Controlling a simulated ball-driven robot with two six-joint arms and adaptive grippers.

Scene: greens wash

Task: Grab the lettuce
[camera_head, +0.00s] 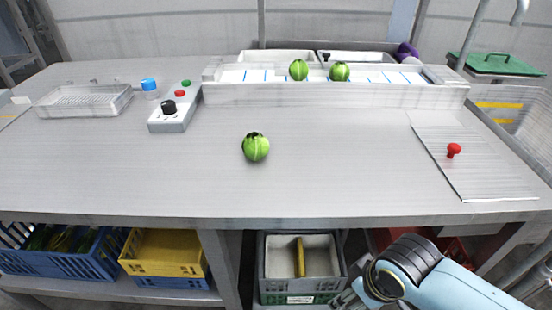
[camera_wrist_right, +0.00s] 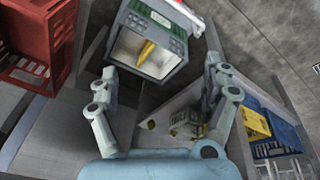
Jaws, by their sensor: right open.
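A round green lettuce (camera_head: 256,147) sits alone on the middle of the grey table. Two more lettuces, one on the left (camera_head: 299,70) and one on the right (camera_head: 340,71), sit on the white marked trough at the back. My right arm comes in at the lower right, below the table's front edge. My right gripper (camera_wrist_right: 165,95) is open and empty in the right wrist view, pointing toward the crates under the table. In the head view its fingers are mostly cut off at the bottom edge. My left gripper is in neither view.
A white trough (camera_head: 335,95) spans the back. A control box (camera_head: 174,117) and wire tray (camera_head: 84,101) stand at the left. A ridged board (camera_head: 480,170) with a red knob (camera_head: 454,150) lies at the right. Crates (camera_head: 302,262) stand under the table. Table around the lone lettuce is clear.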

